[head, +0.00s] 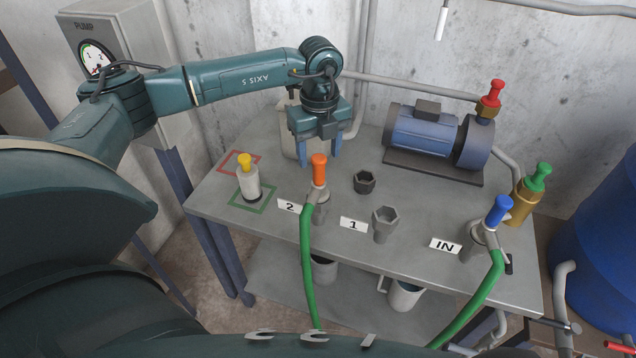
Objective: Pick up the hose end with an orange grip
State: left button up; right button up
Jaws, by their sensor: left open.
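The hose end with an orange grip (319,170) stands upright at the table's front edge, beside the label "2" (291,206). Its green hose (308,262) hangs down in front of the table. My left gripper (320,158) points down at the orange grip, with its two blue fingers apart. In the picture the fingers show on either side of the grip's top and slightly behind it. I cannot tell the exact depth between them, and nothing shows as held. My right gripper is not in view.
An empty grey socket (384,224) is near label "1" (354,225). A yellow-topped bottle (247,178) stands in the green square. A blue pump motor (424,133) sits at the back.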

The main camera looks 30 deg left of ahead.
aim_at(319, 175)
pick_arm(q)
jog(key=shift+f+p, duration=0.75)
jog(key=shift+f, duration=2.8)
jog(key=shift+c, duration=0.5)
jog(key=c, duration=1.1)
